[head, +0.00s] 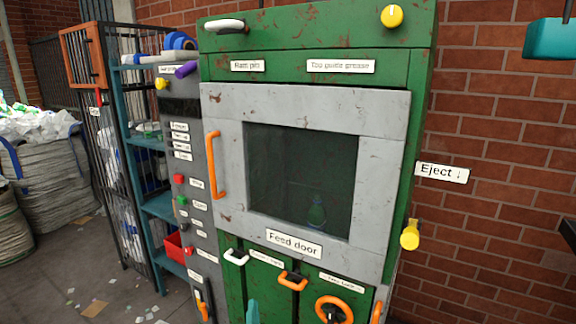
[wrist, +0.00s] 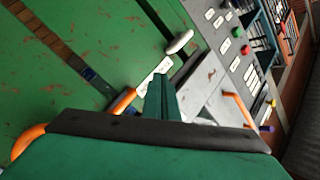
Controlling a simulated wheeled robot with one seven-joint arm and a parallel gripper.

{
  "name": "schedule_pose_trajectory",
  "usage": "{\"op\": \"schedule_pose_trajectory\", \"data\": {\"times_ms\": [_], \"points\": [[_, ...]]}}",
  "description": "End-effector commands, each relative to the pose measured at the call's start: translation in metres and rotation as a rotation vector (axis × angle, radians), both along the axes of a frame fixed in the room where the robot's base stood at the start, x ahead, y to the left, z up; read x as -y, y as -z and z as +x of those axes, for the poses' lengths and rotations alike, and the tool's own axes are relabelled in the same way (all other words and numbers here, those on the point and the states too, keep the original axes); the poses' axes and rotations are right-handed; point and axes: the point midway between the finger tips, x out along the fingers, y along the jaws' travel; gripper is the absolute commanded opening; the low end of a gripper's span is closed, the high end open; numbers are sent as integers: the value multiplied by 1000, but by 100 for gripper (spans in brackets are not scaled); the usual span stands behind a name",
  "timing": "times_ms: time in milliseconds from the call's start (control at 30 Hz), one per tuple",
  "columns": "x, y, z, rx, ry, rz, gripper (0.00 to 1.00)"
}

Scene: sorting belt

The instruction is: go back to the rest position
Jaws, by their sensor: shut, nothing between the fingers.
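My gripper (wrist: 160,92) shows in the wrist view as two teal fingers pressed together, with nothing between them. In the head view only its teal tip (head: 252,313) shows at the bottom edge, in front of the lower green panels of the machine. The green baling machine (head: 290,30) fills the middle of the head view. Its grey feed door (head: 225,112) is shut, with an orange handle (head: 215,165) on its left side. A green bottle-like shape (head: 316,212) shows dimly behind the door's dark window.
A control panel (head: 183,225) with coloured buttons stands left of the door. Further left are a teal shelf (head: 150,143), a red bin (head: 174,247) and a large filled sack (head: 45,180). A brick wall (head: 500,95) is on the right. Litter lies on the floor at left.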

Motion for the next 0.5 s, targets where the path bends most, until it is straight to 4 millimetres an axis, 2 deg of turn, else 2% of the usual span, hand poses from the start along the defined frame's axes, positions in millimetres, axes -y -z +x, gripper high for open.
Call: {"op": "schedule_pose_trajectory", "data": {"times_ms": [33,200,500], "points": [[16,15,-17,-3,6,-46,0],[53,47,-72,-3,13,-187,0],[101,88,-179,-18,7,-404,0]]}}
